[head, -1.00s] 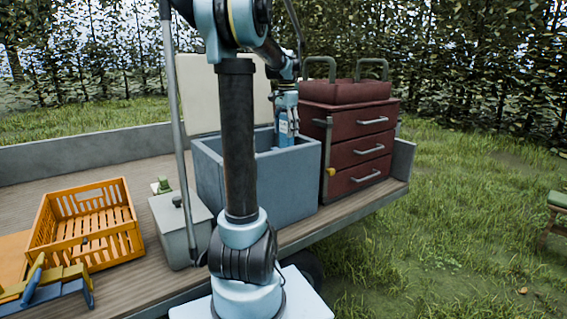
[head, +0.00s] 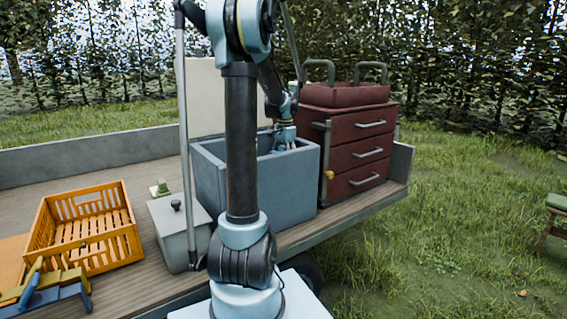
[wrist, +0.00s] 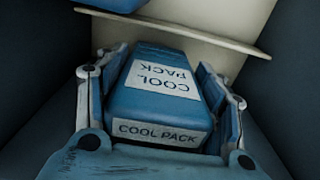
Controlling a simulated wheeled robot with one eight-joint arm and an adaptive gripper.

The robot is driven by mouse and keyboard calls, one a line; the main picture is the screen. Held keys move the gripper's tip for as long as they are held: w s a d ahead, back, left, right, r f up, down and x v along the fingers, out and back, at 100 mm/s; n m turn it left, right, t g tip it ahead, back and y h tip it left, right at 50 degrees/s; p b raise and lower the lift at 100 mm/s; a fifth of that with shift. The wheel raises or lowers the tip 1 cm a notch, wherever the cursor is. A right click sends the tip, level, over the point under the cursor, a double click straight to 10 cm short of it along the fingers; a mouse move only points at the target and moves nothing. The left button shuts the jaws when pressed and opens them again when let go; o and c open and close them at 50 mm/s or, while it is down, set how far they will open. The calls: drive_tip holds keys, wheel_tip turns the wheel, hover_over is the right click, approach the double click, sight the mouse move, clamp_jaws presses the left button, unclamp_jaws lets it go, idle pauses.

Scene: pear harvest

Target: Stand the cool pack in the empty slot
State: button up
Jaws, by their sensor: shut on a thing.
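The cool pack (wrist: 160,95) is blue with white "COOL PACK" labels. In the wrist view it sits between both fingers of my gripper (wrist: 158,68), which is shut on it. In the head view my gripper (head: 284,138) reaches down into the open blue-grey box (head: 290,185) on the trailer, and the box wall hides most of the pack. In the wrist view a pale divider or ledge (wrist: 185,32) runs across beyond the pack, with part of another blue thing (wrist: 118,3) past it. The slot under the pack is hidden.
A dark red drawer cabinet (head: 352,150) stands close to the right of the box. The pale lid (head: 215,95) stands up behind it. A grey lidded bin (head: 178,232) and an orange crate (head: 130,240) are to the left on the trailer bed.

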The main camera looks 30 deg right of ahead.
drive_tip(key=shift+s+f, duration=0.1)
drive_tip(key=shift+f, duration=0.45)
drive_tip(key=o, duration=1.3)
drive_tip(key=shift+a, duration=0.15)
drive_tip(key=shift+s, duration=0.1)
drive_tip(key=r, duration=1.3)
drive_tip(key=shift+w+r, duration=0.1)
drive_tip(key=shift+w, duration=0.1)
drive_tip(key=shift+s, duration=0.1)
